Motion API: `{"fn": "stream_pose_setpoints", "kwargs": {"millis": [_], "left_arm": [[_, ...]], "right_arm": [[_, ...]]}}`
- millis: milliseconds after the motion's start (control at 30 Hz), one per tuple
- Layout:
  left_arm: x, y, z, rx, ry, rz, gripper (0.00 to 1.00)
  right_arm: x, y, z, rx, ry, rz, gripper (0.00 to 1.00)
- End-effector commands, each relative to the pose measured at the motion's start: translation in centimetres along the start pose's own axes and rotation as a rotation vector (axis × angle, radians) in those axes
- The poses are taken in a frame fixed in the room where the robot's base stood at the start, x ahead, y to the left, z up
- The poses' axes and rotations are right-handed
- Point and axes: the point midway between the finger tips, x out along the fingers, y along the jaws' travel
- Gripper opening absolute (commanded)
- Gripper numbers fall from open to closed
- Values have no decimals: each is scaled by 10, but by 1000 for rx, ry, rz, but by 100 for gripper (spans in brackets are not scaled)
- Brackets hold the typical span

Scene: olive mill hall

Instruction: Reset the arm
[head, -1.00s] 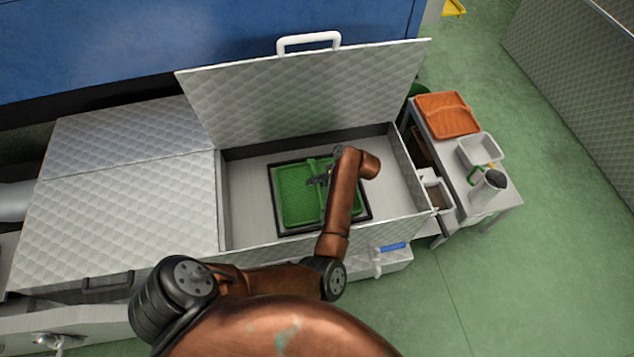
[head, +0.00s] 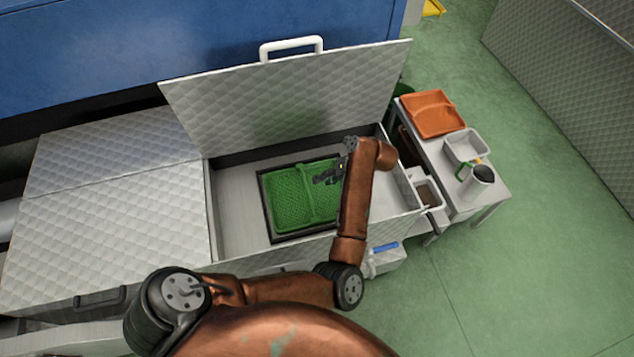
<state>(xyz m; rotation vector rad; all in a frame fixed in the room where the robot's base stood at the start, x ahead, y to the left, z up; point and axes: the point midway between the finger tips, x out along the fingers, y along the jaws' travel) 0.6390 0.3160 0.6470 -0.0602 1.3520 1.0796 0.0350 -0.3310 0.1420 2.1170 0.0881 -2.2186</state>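My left arm reaches over the front wall of the open metal bin (head: 235,205) with its quilted lid (head: 285,100) raised. My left gripper (head: 318,179) is small and dark here, above the green tray (head: 290,207) near its ridge and right half. I cannot tell whether its fingers are open or shut, and nothing is clearly seen in them. The green tray lies in a dark square frame (head: 268,228) on the bin floor. My arm hides the right side of tray and frame. My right gripper is out of view.
A side table (head: 492,200) at right carries an orange tray (head: 433,113), a white container (head: 466,146) and a metal jug (head: 481,177). A blue-handled item (head: 386,247) sits by the bin's front right corner. Closed quilted covers (head: 110,205) lie left; green floor is clear at right.

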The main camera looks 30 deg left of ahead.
Motion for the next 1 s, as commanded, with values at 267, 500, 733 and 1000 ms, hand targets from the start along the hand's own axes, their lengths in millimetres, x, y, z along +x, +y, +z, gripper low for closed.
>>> {"fn": "stream_pose_setpoints", "kwargs": {"millis": [267, 500, 733, 1000], "left_arm": [[-9, 0, 0, 0, 0, 0, 30], [-9, 0, 0, 0, 0, 0, 30], [-11, 2, 1, -2, -1, -1, 30], [-66, 37, 22, -27, -25, -27, 30]], "right_arm": [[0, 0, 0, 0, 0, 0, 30], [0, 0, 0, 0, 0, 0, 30], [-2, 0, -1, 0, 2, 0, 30], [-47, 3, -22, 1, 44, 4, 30]]}}
